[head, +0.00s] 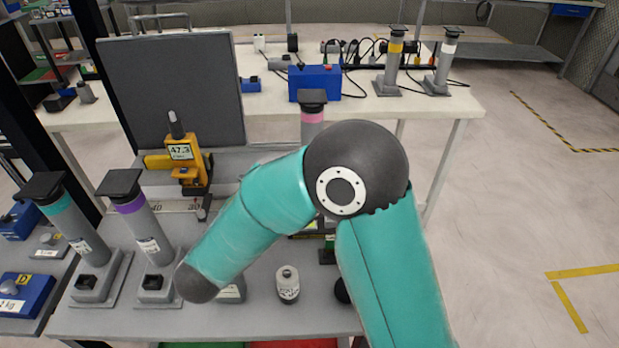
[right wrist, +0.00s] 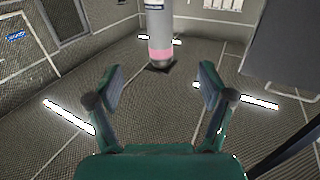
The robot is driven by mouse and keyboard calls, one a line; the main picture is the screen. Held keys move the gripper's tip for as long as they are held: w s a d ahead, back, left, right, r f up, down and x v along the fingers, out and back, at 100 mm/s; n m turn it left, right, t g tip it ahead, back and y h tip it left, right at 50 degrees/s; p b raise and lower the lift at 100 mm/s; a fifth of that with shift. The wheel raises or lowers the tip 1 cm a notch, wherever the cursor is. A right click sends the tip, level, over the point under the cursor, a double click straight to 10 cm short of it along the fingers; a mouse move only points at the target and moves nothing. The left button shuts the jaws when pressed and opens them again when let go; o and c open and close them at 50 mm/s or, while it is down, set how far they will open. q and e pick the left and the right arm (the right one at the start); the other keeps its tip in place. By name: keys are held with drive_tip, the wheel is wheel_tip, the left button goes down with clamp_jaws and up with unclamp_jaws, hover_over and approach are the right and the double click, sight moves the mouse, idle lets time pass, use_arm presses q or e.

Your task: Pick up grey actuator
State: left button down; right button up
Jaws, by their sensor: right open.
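Several upright grey cylinders with black flat tops and coloured bands look like actuators; which one is the grey actuator I cannot tell. In the head view, a teal-banded one (head: 77,228) and a purple-banded one (head: 140,222) stand at the front left. A pink-banded one (head: 312,115) stands partly behind my right arm. A yellow-banded one (head: 390,68) and a white-banded one (head: 442,66) stand on the back table. My right gripper (right wrist: 160,70) is open and empty in the right wrist view, with the pink-banded cylinder (right wrist: 160,38) beyond its fingertips. My left gripper is out of view.
A dark upright panel (head: 175,85) and a yellow gauge (head: 181,155) stand on the front bench (head: 130,322). A blue box (head: 314,83) and cables sit on the back table. Floor at right is open.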

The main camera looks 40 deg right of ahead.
drive_tip(key=x, duration=0.5)
drive_tip(key=f+x, duration=0.1)
drive_tip(key=x, duration=1)
drive_tip(key=shift+f+p, duration=0.35)
drive_tip(key=shift+f, duration=0.05)
drive_tip(key=shift+w+d, duration=0.2)
drive_tip(key=shift+d, duration=0.25)
clamp_jaws()
